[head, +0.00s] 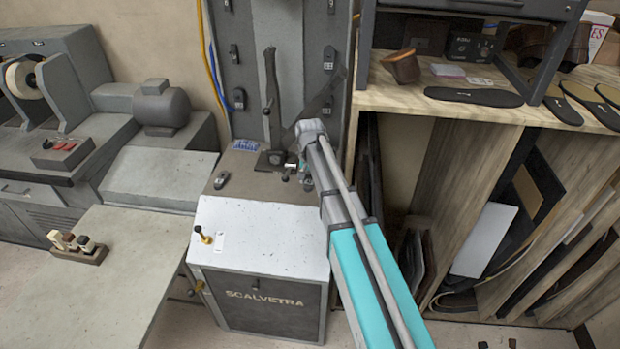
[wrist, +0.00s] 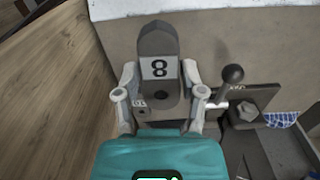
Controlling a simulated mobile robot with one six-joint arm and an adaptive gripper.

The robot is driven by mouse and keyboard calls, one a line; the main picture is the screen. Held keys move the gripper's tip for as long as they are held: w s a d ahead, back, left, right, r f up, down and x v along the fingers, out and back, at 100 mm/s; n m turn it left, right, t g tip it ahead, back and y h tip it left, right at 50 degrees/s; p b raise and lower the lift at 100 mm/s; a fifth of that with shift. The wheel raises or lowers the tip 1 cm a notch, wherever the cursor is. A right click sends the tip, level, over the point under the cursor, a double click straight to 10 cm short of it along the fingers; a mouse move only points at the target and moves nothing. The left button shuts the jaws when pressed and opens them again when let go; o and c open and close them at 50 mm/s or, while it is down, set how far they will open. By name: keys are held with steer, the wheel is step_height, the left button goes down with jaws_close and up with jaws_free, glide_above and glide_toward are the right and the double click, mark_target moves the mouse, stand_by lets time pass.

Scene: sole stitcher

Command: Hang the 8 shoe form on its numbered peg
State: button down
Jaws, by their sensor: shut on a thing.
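The 8 shoe form (wrist: 158,42) is a dark grey sole-shaped piece with a white label reading "8". In the wrist view it stands upright between the fingers of my gripper (wrist: 160,98), which is shut on its lower part. In the head view my gripper (head: 296,172) is low in front of the grey machine column, partly hidden by my arm; the held form cannot be made out there. The peg numbers are too small to read.
An upright lever (head: 270,80) stands before the column. A black-knobbed lever (wrist: 233,75) is close right of my gripper. The wooden shelf unit (head: 440,100) stands close on the right.

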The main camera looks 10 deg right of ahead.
steer(key=shift+s+a+r+p, duration=0.15)
steer(key=shift+s+r+p, duration=0.35)
steer(key=shift+r, duration=0.1)
steer(key=shift+r, duration=0.1)
stand_by(0.9)
steer(key=shift+w+d+r+p, duration=0.2)
steer(key=shift+d+r+p, duration=0.1)
steer(key=shift+r+p, duration=0.3)
steer(key=w+d+r+m+t+h+p, duration=0.2)
steer(key=w+r+t+h+p, duration=0.15)
steer(key=r+p, duration=0.55)
steer(key=w+d+r+m+t+h+p, duration=0.2)
steer(key=w+r+m+t+h+p, duration=0.3)
steer(key=r, duration=0.8)
steer(key=a+r+n+t+p, duration=0.2)
steer(key=r+p, duration=0.3)
steer(key=r, duration=0.6)
steer(key=w+a+r+n+t+h+p, duration=0.1)
steer(key=a+r+t+p, duration=0.3)
steer(key=r, duration=0.7)
steer(key=shift+w+n+p, duration=0.3)
steer(key=shift+n+p, duration=0.4)
steer(key=shift+p, duration=0.55)
steer(key=shift+t+h, duration=0.25)
